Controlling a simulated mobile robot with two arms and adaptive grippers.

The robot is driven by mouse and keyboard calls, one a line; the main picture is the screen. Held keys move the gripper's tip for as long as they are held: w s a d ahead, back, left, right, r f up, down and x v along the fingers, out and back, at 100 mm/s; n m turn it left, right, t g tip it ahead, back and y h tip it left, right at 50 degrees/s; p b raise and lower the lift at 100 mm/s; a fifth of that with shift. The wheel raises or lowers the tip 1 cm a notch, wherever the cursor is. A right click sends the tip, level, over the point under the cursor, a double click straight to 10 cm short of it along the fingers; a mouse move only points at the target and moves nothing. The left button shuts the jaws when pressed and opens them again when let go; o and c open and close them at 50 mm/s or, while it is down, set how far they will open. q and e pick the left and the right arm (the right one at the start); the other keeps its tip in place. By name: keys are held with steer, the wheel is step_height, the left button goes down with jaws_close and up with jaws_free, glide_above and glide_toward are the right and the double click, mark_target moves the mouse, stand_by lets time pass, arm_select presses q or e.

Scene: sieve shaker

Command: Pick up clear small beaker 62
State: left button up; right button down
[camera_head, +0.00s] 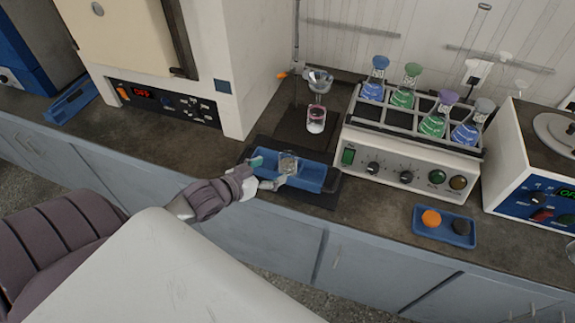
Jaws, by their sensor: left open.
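A small clear beaker (289,160) stands in a blue tray (314,177) on the dark counter near its front edge. My left gripper (272,170) is open over the left part of this tray, with its fingers close to the beaker. One fingertip is beside the beaker's front lower side and the other is to its left. I cannot tell whether either finger touches the glass. My right gripper is not in view.
Behind the tray, a beaker with pinkish contents (316,119) stands below a funnel (319,80). To the right is a shaker (408,178) with several coloured flasks. A small blue tray (444,239) holds an orange and a dark item. A white oven-like unit (245,60) stands left.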

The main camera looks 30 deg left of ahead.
mark_target(282, 164)
arm_select(q)
steer(key=shift+x, duration=1.6)
steer(key=p+x, duration=0.1)
steer(key=x, duration=0.3)
steer(key=shift+w+r, duration=0.1)
steer(key=shift+w, duration=0.15)
steer(key=shift+w+d, duration=0.1)
steer(key=shift+w, duration=0.15)
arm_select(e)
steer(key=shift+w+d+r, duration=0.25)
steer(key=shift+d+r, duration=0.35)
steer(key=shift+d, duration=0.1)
arm_select(q)
steer(key=shift+s, duration=0.1)
steer(key=shift+c, duration=0.4)
steer(key=c, duration=1.2)
steer(key=shift+c, duration=0.2)
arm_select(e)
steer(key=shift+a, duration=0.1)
